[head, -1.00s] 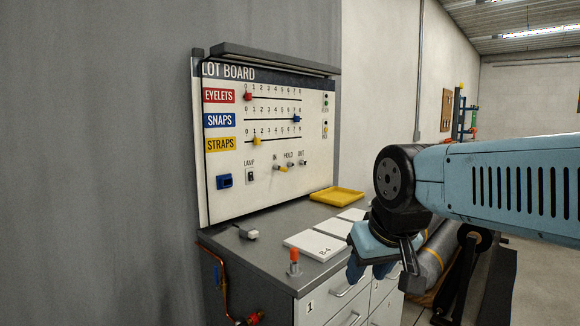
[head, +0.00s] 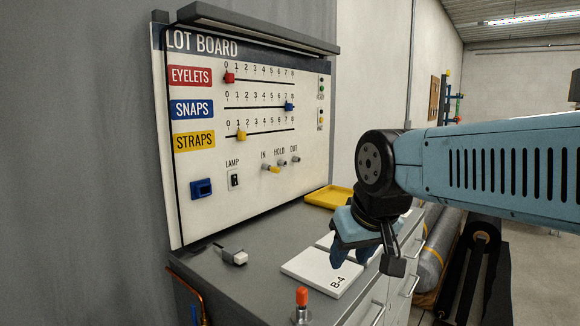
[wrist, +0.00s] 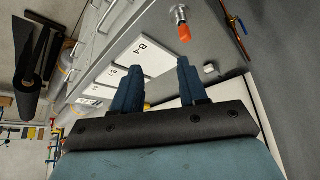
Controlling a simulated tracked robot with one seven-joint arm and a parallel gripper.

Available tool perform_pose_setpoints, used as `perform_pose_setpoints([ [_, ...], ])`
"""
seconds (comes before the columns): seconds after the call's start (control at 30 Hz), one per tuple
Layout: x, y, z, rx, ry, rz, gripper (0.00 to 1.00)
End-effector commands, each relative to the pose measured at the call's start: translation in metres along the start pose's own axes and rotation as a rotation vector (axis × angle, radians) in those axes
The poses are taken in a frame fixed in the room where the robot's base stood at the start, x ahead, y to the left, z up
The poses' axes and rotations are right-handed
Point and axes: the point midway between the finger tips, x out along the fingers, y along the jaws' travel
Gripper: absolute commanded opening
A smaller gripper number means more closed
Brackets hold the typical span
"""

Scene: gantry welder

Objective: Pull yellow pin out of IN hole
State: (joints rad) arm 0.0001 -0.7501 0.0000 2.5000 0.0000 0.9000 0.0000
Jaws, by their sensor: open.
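The yellow pin (head: 273,170) sticks out of the IN hole on the white lot board (head: 215,215), below the IN label and left of the HOLD and OUT holes. My gripper (head: 350,262) is open and empty in the head view, over the bench right of the pin and nearer to me, well apart from it. In the wrist view my gripper (wrist: 157,88) shows its two blue fingers spread, with the grey bench top and white cards beyond them. The yellow pin cannot be made out in the wrist view.
A yellow tray (head: 328,197) lies at the back of the bench. White cards, one marked B-4 (head: 318,272), lie below my gripper. An orange-topped post (head: 302,305) stands at the front edge, and a small grey-white connector (head: 235,257) lies left. A shelf (head: 245,30) overhangs the board.

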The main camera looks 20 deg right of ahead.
Motion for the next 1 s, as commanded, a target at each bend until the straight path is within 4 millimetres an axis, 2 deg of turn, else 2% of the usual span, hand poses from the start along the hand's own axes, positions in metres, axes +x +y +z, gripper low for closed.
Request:
perform_pose_setpoints([
  [0.17,0.000,0.000,0.000,0.000,0.000,0.000,0.43],
  [0.27,0.000,-0.001,-0.002,0.008,-0.002,-0.004,0.52],
  [0.37,0.001,-0.004,-0.010,0.053,-0.011,-0.027,0.53],
  [0.47,0.004,-0.010,-0.028,0.157,-0.032,-0.076,0.53],
  [0.57,0.009,-0.021,-0.055,0.309,-0.063,-0.149,0.53],
  [0.8,0.027,-0.043,-0.136,0.724,-0.157,-0.336,0.53],
  [1.0,0.051,-0.049,-0.209,1.070,-0.244,-0.483,0.53],
])
